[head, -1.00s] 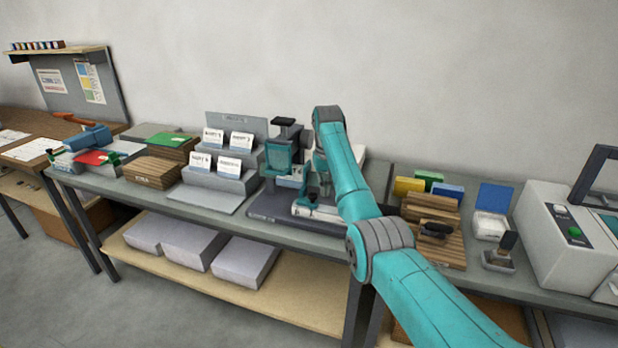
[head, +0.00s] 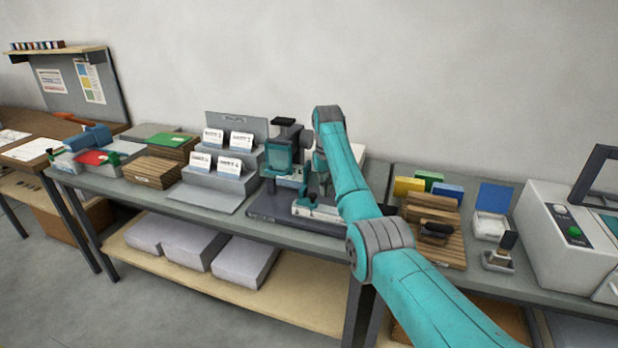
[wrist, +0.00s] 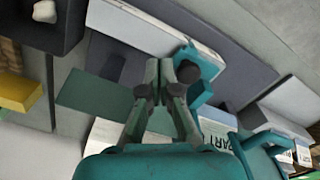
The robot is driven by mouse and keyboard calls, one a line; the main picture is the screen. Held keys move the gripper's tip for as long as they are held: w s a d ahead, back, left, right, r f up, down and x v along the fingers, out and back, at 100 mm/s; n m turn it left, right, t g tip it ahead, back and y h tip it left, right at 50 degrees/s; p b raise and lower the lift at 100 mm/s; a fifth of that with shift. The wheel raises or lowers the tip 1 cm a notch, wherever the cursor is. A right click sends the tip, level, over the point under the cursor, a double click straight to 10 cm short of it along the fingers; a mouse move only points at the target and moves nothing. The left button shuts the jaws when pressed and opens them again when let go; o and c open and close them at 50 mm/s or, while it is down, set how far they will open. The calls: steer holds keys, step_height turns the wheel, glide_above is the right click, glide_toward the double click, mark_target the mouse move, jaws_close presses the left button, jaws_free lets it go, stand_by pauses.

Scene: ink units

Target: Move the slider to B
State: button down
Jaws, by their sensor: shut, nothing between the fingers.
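The printing device stands on the bench with a dark base (head: 262,212) and a teal upright part (head: 278,155). A pale bar (head: 318,211) lies along its front; the bar also crosses the wrist view (wrist: 135,28). A small teal piece with a dark round knob (wrist: 200,62) sits on this bar and looks like the slider. My gripper (wrist: 172,72) is shut and empty, its fingertips just beside the knob in the picture; I cannot tell whether they touch. In the head view my arm hides the gripper. No letter B is readable.
Card racks (head: 215,180) stand left of the device. Right of my arm are wooden blocks (head: 432,210), a stamp (head: 499,253) and a pale machine (head: 565,235). A teal part (wrist: 265,140) is close at the lower right of the wrist view. Paper stacks lie on the lower shelf.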

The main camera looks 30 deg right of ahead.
steer(key=shift+f, duration=0.1)
steer(key=shift+f, duration=1.6)
steer(key=shift+w+a, duration=0.1)
